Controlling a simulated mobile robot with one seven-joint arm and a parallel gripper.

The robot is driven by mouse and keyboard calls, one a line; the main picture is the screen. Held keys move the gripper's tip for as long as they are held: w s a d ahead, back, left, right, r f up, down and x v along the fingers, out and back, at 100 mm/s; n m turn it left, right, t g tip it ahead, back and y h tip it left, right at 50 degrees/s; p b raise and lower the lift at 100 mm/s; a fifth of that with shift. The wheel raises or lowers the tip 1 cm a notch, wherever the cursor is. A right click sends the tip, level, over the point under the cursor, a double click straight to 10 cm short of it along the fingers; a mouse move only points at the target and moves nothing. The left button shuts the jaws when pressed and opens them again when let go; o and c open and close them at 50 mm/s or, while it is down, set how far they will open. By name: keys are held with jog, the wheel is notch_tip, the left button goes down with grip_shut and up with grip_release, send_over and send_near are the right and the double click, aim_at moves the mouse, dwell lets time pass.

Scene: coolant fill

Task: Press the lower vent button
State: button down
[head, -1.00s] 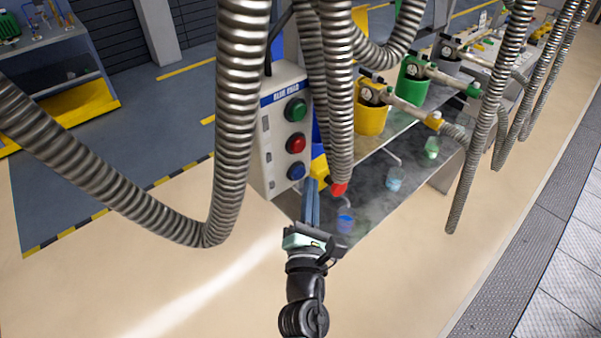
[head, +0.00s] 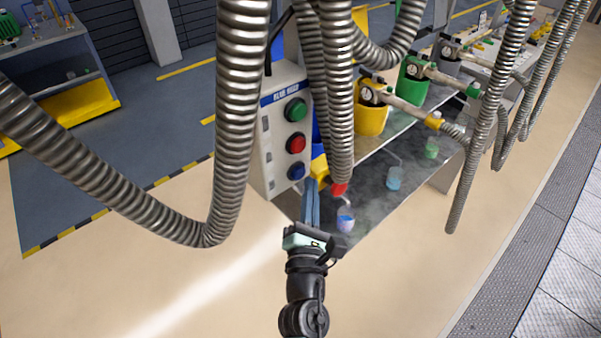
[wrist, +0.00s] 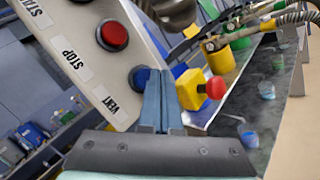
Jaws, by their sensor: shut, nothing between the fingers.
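The lower vent button (head: 296,171) is a blue round button, lowest on a white control panel (head: 268,148). In the wrist view the blue button (wrist: 139,77) sits beside the printed word VENT. My gripper (head: 311,183) is shut and empty, its blue-grey fingers pointing at the panel's lower right side. In the wrist view the fingertips (wrist: 160,74) overlap the button's right edge. I cannot tell whether they touch it. A red button (head: 296,144), labelled STOP in the wrist view, and a green button (head: 296,110) are above it.
A yellow box with a red knob (wrist: 213,87) stands just right of my fingers. Ribbed metal hoses (head: 238,120) hang in front of and beside the panel. A dark bench (head: 375,215) with several cups lies to the right. The floor at the front left is clear.

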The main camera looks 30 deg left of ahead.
jog(key=shift+w+a+b, duration=0.15)
jog(key=shift+a+b, duration=0.2)
jog(key=shift+a, duration=0.1)
jog(key=shift+w+a+b, duration=0.15)
jog(key=shift+a+b, duration=0.2)
jog(key=shift+a, duration=0.15)
dwell(0.8)
jog(key=shift+d, duration=0.1)
jog(key=shift+s+d+p, duration=0.35)
jog(key=shift+d+p, duration=0.2)
jog(key=shift+d, duration=0.25)
jog(key=shift+s+d+p, duration=0.3)
jog(key=shift+d+p, duration=0.15)
jog(key=shift+d, duration=0.35)
jog(key=shift+s+d+p, duration=0.25)
jog(key=shift+d+p, duration=0.15)
jog(key=shift+d, duration=0.4)
jog(key=shift+s+d+p, duration=0.3)
jog(key=shift+d+p, duration=0.15)
jog(key=shift+d, duration=0.35)
